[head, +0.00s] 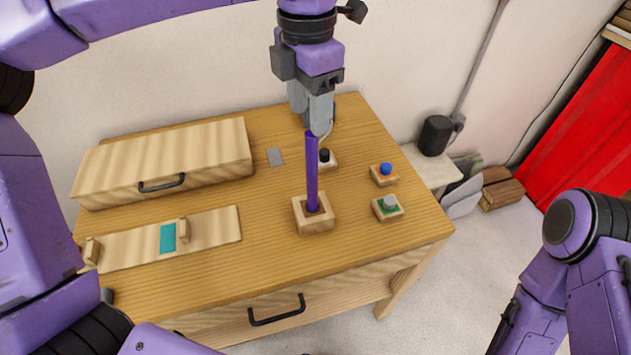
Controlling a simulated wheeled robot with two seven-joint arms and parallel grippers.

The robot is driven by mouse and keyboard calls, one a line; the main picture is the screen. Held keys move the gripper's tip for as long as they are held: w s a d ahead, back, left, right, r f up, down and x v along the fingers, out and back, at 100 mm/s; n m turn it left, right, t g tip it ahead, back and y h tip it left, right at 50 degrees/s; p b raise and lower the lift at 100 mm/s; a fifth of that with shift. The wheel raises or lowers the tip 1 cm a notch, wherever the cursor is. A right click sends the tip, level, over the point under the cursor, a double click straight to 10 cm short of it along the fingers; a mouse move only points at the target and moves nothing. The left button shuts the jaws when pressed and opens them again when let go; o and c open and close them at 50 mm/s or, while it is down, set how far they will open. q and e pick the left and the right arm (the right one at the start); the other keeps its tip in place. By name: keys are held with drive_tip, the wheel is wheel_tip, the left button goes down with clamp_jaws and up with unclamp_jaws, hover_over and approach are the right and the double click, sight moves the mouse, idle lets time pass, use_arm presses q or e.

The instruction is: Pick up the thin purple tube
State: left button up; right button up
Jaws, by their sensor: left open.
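The thin purple tube (312,170) stands upright in a square wooden holder (301,222) near the right middle of the wooden table (270,262). My left gripper (319,122) points down right at the top of the tube in the head view. Its jaws are open, and I cannot tell whether the tube's top is between the fingers or just in front of them. My right arm shows at the right edge, but its gripper is out of view.
A wooden box with a black handle (162,184) and a sliding board with a teal patch (168,238) lie on the left. Buttons in blue (385,169), grey (390,202) and black (324,155) stand near the tube. A drawer handle (277,310) is on the table front.

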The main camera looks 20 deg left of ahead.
sight(311, 149)
use_arm(q)
drive_tip(key=f, duration=0.3)
drive_tip(key=f+p, duration=0.1)
drive_tip(key=f, duration=0.2)
drive_tip(key=w+f, duration=0.1)
drive_tip(key=f, duration=0.2)
drive_tip(key=shift+f+p, duration=0.2)
drive_tip(key=shift+p, duration=0.2)
drive_tip(key=shift+w+f, duration=0.1)
drive_tip(key=shift+f, duration=0.2)
clamp_jaws()
